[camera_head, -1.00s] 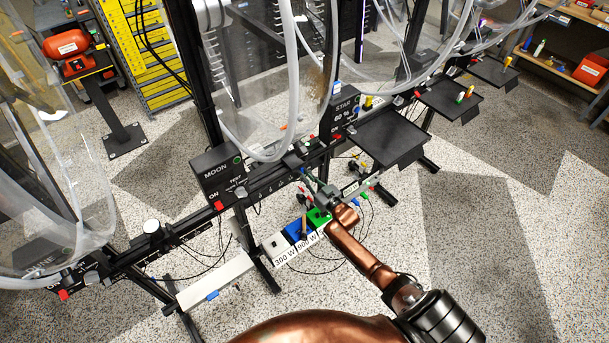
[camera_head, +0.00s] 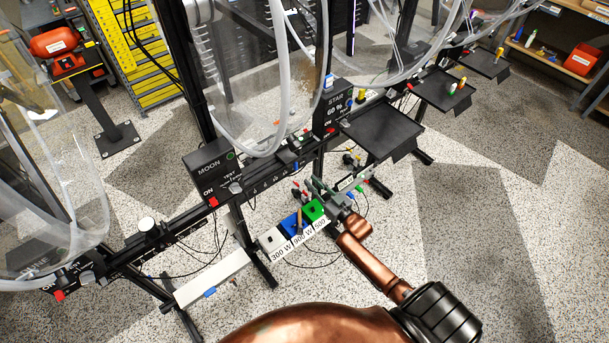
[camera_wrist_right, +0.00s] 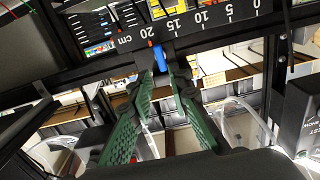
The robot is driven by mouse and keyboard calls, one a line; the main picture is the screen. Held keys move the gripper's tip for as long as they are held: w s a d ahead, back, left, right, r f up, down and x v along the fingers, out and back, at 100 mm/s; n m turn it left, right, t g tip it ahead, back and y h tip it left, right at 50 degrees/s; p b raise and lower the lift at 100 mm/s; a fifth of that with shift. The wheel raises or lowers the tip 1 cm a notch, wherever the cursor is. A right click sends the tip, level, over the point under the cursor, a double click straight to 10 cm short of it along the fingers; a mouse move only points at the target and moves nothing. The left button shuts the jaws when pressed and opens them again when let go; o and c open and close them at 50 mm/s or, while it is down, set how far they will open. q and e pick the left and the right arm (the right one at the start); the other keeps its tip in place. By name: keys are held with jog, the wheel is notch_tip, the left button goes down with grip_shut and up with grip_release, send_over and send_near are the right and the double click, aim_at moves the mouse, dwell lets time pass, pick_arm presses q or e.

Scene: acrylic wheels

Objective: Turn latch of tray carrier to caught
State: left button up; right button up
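In the right wrist view a blue lever (camera_wrist_right: 158,57), which looks like the latch, hangs below a black rail with a centimetre scale (camera_wrist_right: 205,20), near the 15–20 marks. My right gripper (camera_wrist_right: 160,82) points at it. Its two green ribbed fingers are apart with a narrow gap, and the lever shows at the gap's far end; I cannot tell whether they touch it. In the head view my right gripper (camera_head: 328,192) is low in front of the rail. A black tray (camera_head: 382,128) sits at the rail to its right. My left gripper is out of view.
White, blue and green boxes (camera_head: 297,224) labelled in watts stand below the rail beside my gripper. Black MOON (camera_head: 210,168) and STAR (camera_head: 333,108) boxes sit on the rail. The speckled floor (camera_head: 480,220) at right is open.

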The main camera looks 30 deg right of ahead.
jog(key=shift+s+d, duration=0.1)
jog(key=shift+s, duration=1.45)
jog(key=s+a+f+g+h, duration=0.1)
jog(key=s+f+g, duration=0.2)
jog(key=s+f, duration=0.7)
jog(key=s+f+g, duration=0.3)
jog(key=s+f, duration=0.2)
jog(key=f, duration=0.9)
jog(key=s+a+f+g+h, duration=0.1)
jog(key=s+f+g, duration=0.2)
jog(key=s+f, duration=0.7)
jog(key=s+a+f+g, duration=0.3)
jog(key=s+f, duration=0.2)
jog(key=s, duration=0.6)
jog(key=s+a+f+g, duration=0.2)
jog(key=s+f, duration=0.4)
jog(key=s, duration=0.5)
jog(key=s+a+f+g, duration=0.3)
jog(key=s+f, duration=0.2)
jog(key=s, duration=0.6)
jog(key=shift+s+a+f+n+g+y, duration=0.3)
jog(key=shift+a+f, duration=0.1)
